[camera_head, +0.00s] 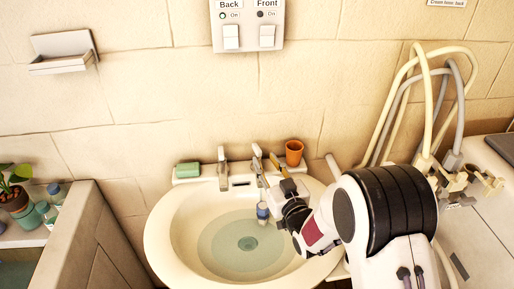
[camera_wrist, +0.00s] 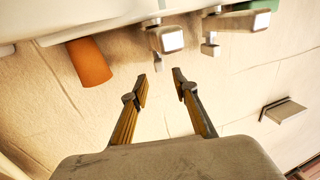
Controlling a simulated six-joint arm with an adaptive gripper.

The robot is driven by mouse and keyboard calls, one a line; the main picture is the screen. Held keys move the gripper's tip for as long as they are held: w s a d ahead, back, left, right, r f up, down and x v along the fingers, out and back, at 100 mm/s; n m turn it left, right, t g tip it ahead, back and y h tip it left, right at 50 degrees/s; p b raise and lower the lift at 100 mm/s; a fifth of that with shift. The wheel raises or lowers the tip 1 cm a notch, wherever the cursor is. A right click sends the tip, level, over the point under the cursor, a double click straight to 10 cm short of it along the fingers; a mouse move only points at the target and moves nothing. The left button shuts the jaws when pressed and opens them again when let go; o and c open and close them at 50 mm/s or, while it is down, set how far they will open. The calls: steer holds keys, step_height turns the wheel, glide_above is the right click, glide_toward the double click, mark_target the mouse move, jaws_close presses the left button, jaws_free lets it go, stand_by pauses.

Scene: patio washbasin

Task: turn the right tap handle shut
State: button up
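The right tap handle (camera_head: 257,150) is a pale metal lever at the back rim of the cream washbasin (camera_head: 160,235), left of the orange cup. It also shows in the wrist view (camera_wrist: 171,40), just beyond the fingertips. The left tap handle (camera_head: 222,153) stands apart to its left. My gripper (camera_head: 265,163) has its yellowish fingers at the right tap, partly overlapping it in the head view. In the wrist view my gripper (camera_wrist: 167,68) is open, with a clear gap and nothing between the tips. Whether a finger touches the tap cannot be told.
An orange cup (camera_head: 294,153) stands close right of the right tap. Green soap (camera_head: 187,170) lies on the rim at left. Water (camera_head: 225,250) lies in the basin. Hoses (camera_head: 428,95) hang at right. A switch panel (camera_head: 248,22) is on the wall above.

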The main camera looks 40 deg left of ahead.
mark_target(260, 153)
steer(key=shift+w+a, duration=0.1)
steer(key=shift+a, duration=0.1)
stand_by(0.4)
steer(key=shift+x, duration=3.7)
jaws_close()
